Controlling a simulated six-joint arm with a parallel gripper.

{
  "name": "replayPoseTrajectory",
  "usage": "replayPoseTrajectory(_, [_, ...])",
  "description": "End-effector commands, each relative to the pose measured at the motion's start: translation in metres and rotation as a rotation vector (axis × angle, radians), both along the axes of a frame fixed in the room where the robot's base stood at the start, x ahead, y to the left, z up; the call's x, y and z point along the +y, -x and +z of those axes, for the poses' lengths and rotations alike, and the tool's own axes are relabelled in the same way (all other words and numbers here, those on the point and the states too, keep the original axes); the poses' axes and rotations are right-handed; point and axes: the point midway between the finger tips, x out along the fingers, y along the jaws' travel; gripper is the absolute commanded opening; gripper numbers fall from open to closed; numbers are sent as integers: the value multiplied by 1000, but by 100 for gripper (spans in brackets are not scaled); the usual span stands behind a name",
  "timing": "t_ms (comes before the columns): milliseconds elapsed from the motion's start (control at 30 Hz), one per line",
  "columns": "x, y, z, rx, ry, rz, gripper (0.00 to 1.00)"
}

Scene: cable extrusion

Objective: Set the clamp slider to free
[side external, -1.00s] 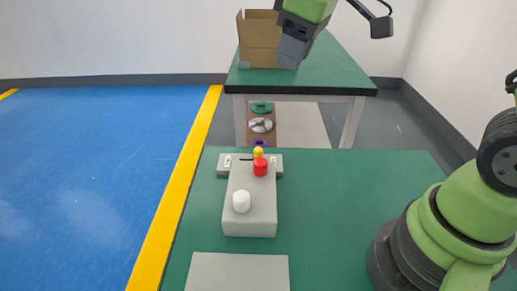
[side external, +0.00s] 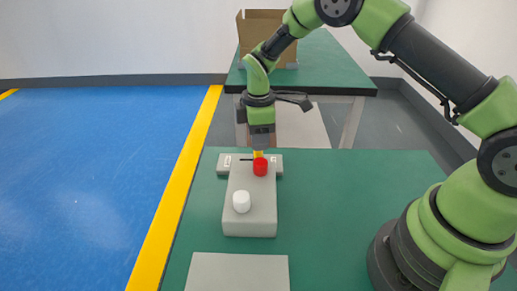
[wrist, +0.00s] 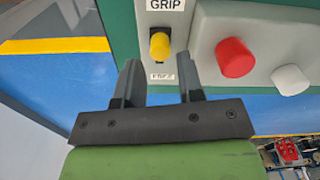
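The clamp slider has a yellow knob (wrist: 160,46) on a light grey plate, between a GRIP label (wrist: 165,5) above and a partly hidden, blurred lower label (wrist: 162,77) that appears to read FREE. In the side external view the knob (side external: 258,153) is mostly hidden, with the dark slot line (side external: 246,160) running to its left, away from the GRIP side. My gripper (wrist: 160,75) is open, its two fingers apart and nothing held. It points down over the slider plate in the side external view (side external: 261,149). Contact with the knob cannot be told.
A red button (wrist: 235,58) and a white button (wrist: 290,80) stand beside the slider on the grey control box (side external: 250,215). A cardboard box (side external: 253,35) sits on the far table.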

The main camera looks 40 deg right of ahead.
Motion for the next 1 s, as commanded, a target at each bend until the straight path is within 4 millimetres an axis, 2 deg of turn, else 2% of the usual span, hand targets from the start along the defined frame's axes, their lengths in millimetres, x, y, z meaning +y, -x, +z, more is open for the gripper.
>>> replayPoseTrajectory(100, [0,1,-20,3,1,-2,35])
replayPoseTrajectory(233, [0,0,-34,1,0,-1,35])
replayPoseTrajectory(567, [0,0,-39,-1,0,-2,35])
replayPoseTrajectory(600, [0,0,-39,-1,0,-2,32])
replayPoseTrajectory(733, [0,0,-39,-1,0,-2,2])
replayPoseTrajectory(767, [0,0,-39,-1,0,-2,0])
replayPoseTrajectory(1000, [4,-5,-39,-2,0,0,0])
